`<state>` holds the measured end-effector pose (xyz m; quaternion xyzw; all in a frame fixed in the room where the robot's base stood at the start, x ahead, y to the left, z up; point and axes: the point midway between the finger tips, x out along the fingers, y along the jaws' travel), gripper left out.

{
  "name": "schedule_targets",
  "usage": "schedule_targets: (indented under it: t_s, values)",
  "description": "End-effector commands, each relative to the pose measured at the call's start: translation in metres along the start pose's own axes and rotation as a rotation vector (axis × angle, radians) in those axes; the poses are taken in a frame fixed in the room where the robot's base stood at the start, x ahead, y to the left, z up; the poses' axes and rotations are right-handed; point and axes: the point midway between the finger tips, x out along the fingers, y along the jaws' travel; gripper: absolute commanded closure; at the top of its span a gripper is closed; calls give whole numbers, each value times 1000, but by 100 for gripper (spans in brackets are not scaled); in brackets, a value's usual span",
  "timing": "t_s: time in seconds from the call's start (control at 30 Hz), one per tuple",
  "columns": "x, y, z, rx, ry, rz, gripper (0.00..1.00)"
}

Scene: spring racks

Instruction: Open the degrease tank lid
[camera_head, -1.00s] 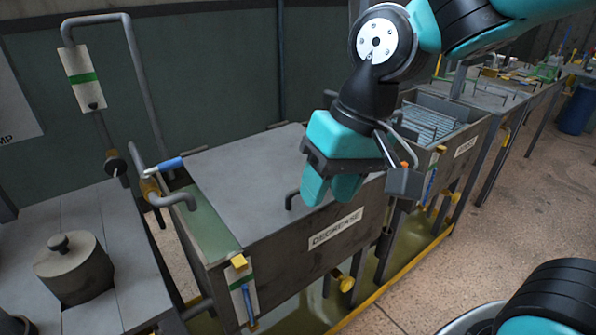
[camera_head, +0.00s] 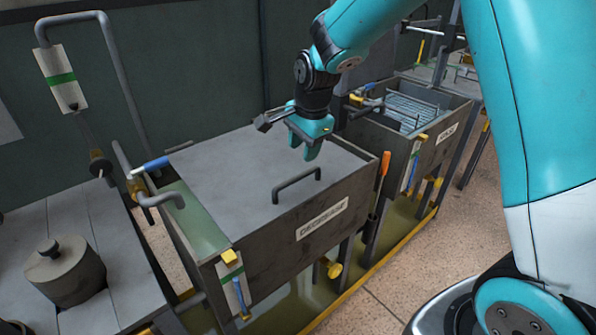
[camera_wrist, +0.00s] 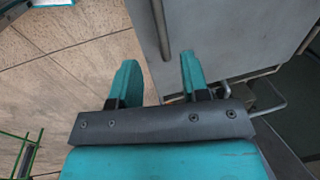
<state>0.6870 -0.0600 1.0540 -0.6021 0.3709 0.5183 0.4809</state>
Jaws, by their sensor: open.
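The degrease tank (camera_head: 290,235) stands in the middle of the head view with its "DEGREASE" label on the front wall. Its grey flat lid (camera_head: 235,180) lies shut over most of the top, leaving a green strip at the left. The lid's bar handle (camera_head: 297,184) is near the front edge. My gripper (camera_head: 308,150) is open and empty above the lid's right rear part, apart from the handle. In the wrist view my gripper's teal fingers (camera_wrist: 155,80) are spread, with the lid (camera_wrist: 225,30) beyond and a grey bar (camera_wrist: 161,28) above and between them.
A rinse tank with a metal grate (camera_head: 410,110) stands to the right. An orange-handled tool (camera_head: 384,170) is upright at the degrease tank's right corner. A blue-handled pipe valve (camera_head: 155,163) is at the left. A lidded pot (camera_head: 65,270) sits on the left bench.

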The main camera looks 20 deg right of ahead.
Motion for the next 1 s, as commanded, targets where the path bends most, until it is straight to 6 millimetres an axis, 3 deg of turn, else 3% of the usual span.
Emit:
schedule_targets:
  t_s: [0.2, 0.4, 0.83, 1.0]
  values:
    - [48, 1, 0, -1, -1, 5, 58]
    - [77, 0, 0, -2, -1, 2, 58]
    - [88, 0, 0, -2, 0, -1, 58]
    - [88, 0, 0, -2, -1, -1, 95]
